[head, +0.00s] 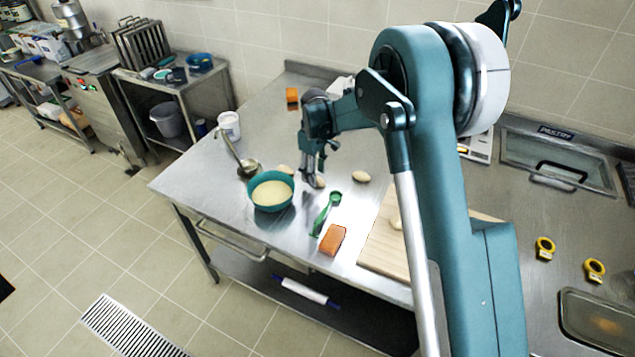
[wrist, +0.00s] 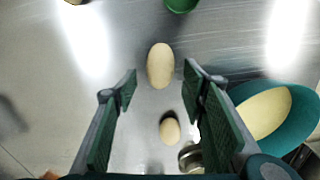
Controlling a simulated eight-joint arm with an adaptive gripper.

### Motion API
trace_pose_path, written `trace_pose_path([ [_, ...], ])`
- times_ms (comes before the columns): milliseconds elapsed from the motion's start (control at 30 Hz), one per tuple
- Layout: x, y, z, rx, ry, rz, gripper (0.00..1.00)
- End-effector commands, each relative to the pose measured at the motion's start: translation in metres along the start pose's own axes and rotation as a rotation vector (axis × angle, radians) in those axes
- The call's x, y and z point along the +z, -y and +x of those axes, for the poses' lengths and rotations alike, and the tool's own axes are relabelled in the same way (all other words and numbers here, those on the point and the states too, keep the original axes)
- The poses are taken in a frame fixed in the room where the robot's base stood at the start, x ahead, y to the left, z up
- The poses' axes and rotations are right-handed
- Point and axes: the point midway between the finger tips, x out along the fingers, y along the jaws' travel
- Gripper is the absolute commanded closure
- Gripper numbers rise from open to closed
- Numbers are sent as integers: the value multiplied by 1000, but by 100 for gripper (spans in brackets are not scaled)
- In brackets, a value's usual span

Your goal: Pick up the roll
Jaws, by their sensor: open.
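Several pale, oval bread rolls lie on the steel table. One roll (wrist: 160,66) lies between the tips of my gripper (wrist: 162,82) in the wrist view, apart from both fingers. In the head view this roll (head: 320,182) sits beside my gripper's fingers (head: 309,181) and is partly hidden by them. My gripper is open and empty, pointing down over the table. A second, smaller-looking roll (wrist: 170,130) lies lower in the wrist view. It also shows left of the fingers in the head view (head: 284,170). Another roll (head: 360,176) lies to the right.
A teal bowl (head: 271,194) with pale contents stands left of my gripper, with a ladle (head: 249,168) behind it. A green utensil (head: 327,212) and an orange sponge-like block (head: 332,240) lie in front. A wooden board (head: 384,248) is at right.

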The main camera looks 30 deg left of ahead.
Motion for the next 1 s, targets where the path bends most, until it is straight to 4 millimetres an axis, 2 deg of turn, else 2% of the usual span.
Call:
trace_pose_path([
  [100,0,0,14,0,0,0,58],
  [233,0,0,22,0,0,0,58],
  [833,0,0,24,0,0,0,58],
  [1000,0,0,24,0,0,0,81],
])
